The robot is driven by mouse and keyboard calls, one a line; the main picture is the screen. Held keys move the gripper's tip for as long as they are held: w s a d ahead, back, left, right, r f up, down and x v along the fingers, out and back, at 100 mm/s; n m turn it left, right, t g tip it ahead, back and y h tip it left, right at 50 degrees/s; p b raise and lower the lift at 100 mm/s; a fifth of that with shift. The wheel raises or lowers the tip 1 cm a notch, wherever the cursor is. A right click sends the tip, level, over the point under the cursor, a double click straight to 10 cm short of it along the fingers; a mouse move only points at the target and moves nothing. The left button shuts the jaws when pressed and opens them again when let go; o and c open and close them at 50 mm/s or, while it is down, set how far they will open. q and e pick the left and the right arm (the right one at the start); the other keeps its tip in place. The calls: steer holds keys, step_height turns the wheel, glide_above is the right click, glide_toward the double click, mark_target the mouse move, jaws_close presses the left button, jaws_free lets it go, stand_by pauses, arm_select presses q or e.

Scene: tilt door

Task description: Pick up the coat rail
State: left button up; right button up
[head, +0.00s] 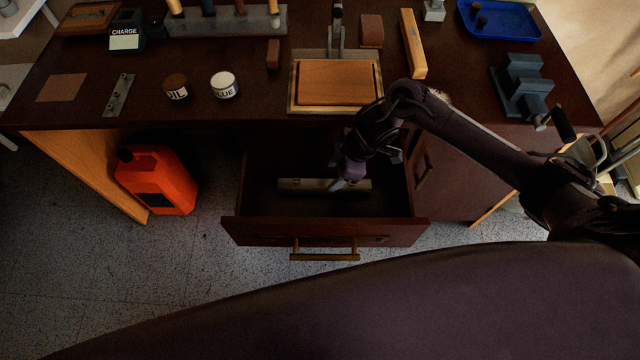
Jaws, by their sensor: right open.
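My left gripper is not in view.
The drawer front (270,232) with its brass handle (325,256) stands pulled out below the dark workbench (230,120). A wooden block on a board (335,82) sits at the bench edge above. An orange canister (160,180) stands on the floor at left.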

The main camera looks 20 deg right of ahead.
mark_target(326, 183)
steer(key=shift+x, duration=0.9)
steer(key=x, duration=0.4)
steer(key=shift+f, duration=0.3)
jaws_close()
